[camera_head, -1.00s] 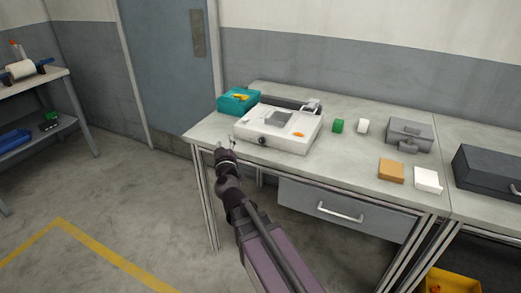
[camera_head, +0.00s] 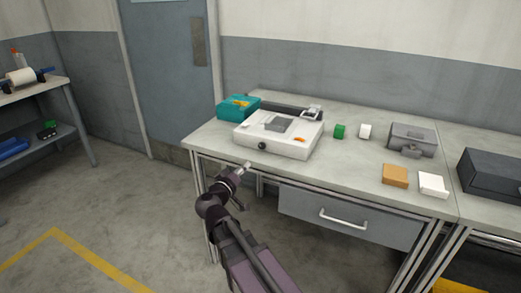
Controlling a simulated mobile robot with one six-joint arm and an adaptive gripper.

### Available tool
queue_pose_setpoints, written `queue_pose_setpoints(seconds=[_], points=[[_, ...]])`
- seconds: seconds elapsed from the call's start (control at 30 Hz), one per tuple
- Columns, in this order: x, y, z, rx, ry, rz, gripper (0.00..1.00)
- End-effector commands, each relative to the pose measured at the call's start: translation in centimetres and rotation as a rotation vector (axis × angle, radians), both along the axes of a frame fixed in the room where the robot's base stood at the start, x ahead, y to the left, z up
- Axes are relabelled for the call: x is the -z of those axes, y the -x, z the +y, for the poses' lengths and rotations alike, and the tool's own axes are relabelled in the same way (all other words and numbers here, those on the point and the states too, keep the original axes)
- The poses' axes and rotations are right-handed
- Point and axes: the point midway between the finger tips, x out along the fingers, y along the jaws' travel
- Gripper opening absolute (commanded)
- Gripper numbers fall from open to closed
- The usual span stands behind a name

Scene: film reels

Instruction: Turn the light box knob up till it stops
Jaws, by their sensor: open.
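The light box (camera_head: 290,146) is a white, low box near the left front part of the table. Its dark round knob (camera_head: 262,146) is on the front face, left of the middle. A grey block-like part (camera_head: 279,125) and a small orange item (camera_head: 300,140) are on its top. My gripper (camera_head: 246,168) is in front of the table's front edge, a little below and left of the knob. It is apart from the knob and is open, with nothing seen in it. The knob is in clear view.
A teal box (camera_head: 238,107) stands left of the light box. Green (camera_head: 339,131) and white (camera_head: 364,131) blocks, a grey device (camera_head: 411,139), an orange box (camera_head: 395,175) and a white box (camera_head: 433,184) lie right. A drawer (camera_head: 345,214) is under the tabletop (camera_head: 350,165).

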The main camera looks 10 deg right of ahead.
Motion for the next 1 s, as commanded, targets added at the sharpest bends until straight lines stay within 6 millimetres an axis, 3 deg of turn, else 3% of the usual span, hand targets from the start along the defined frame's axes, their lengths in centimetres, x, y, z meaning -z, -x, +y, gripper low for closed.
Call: queue_pose_setpoints(seconds=[0.47, 1.0], points=[[0.0, -1.9, -1.3, 0.001, 0.000, -0.001, 0.53], [0.0, -8.3, -5.8, 0.001, 0.000, -0.001, 0.53]])
